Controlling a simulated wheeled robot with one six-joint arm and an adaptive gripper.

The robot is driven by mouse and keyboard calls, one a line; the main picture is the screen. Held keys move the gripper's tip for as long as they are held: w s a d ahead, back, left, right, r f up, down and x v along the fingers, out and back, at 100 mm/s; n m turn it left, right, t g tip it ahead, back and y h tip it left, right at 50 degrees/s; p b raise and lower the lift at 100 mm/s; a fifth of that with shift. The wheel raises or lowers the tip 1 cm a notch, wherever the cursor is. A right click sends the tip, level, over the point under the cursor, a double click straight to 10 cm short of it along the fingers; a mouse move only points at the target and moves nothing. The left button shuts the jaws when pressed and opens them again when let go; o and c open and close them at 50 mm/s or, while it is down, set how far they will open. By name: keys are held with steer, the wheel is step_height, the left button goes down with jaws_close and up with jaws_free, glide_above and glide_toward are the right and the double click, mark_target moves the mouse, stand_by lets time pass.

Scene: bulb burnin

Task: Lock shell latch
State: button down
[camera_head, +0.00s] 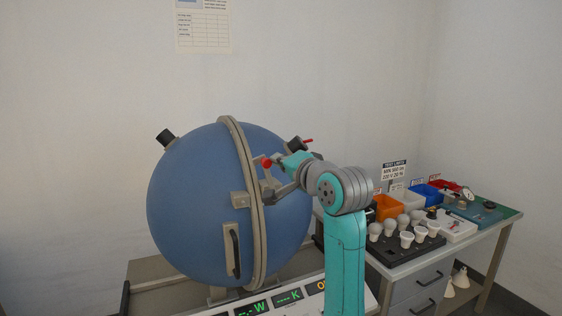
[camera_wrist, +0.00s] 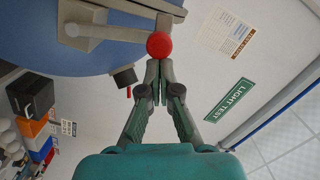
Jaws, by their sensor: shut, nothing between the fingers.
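The blue sphere shell (camera_head: 195,200) stands on its bench at centre left in the head view, with a grey flange ring (camera_head: 248,175) around its seam. The latch is a grey lever (camera_head: 263,178) with a red ball knob (camera_head: 267,162), on the flange side facing me. In the wrist view the latch lever (camera_wrist: 112,32) runs across to the red knob (camera_wrist: 160,45). My gripper (camera_wrist: 160,64) is shut and empty, its fingertips right at the knob's edge; I cannot tell if they touch. In the head view my arm partly hides the shell's right side.
A side table (camera_head: 485,232) at the right holds a dark tray of white bulbs (camera_head: 403,240), an orange bin (camera_head: 388,207) and a blue bin (camera_head: 425,194). A display panel (camera_head: 285,299) sits below the shell. A black handle (camera_head: 233,252) sticks out from the shell's front.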

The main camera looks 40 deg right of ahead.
mark_target(256, 162)
steer(key=a+n, duration=0.2)
steer(key=w+a+f+n, duration=0.1)
steer(key=shift+a+n, duration=0.35)
steer(key=shift+n, duration=0.05)
steer(key=shift+w+a+f+n+g+h, duration=0.2)
steer(key=shift+w+a+f+n, duration=0.1)
steer(key=shift+a+f+n, duration=0.85)
steer(key=shift+w+a+f+n+g+h, duration=0.1)
steer(key=shift+w+a+f+n+h, duration=0.15)
steer(key=shift+a+f+n, duration=0.95)
steer(key=shift+w+a+f+n+g+h, duration=0.15)
steer(key=shift+w+a+f+n, duration=0.3)
steer(key=shift+f+n, duration=1.25)
steer(key=shift+s+a+r+n, duration=0.1)
steer(key=shift+r+n, duration=0.05)
steer(key=shift+n, duration=0.2)
